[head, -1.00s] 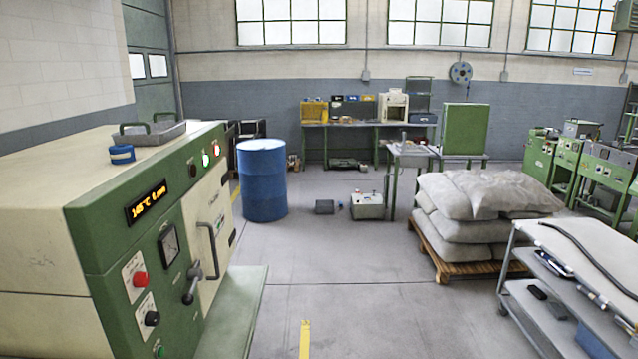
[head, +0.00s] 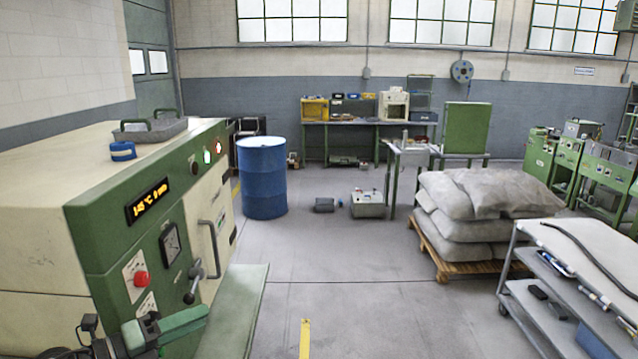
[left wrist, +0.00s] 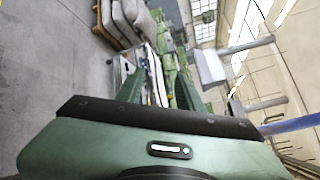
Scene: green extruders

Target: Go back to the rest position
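My left gripper (head: 168,328) shows at the lower left of the head view, in front of the green and cream machine (head: 105,245). It covers the lowest part of the machine's control panel. In the left wrist view its two green fingers (left wrist: 160,88) stand apart with nothing between them, so it is open and empty. That view is turned on its side and looks out into the hall. My right gripper is in neither view.
A blue barrel (head: 263,180) stands beyond the machine. Grey sacks (head: 470,215) lie on a wooden pallet (head: 455,268) at the right. A grey trolley (head: 560,290) stands at the lower right. The floor (head: 340,265) between machine and pallet is clear.

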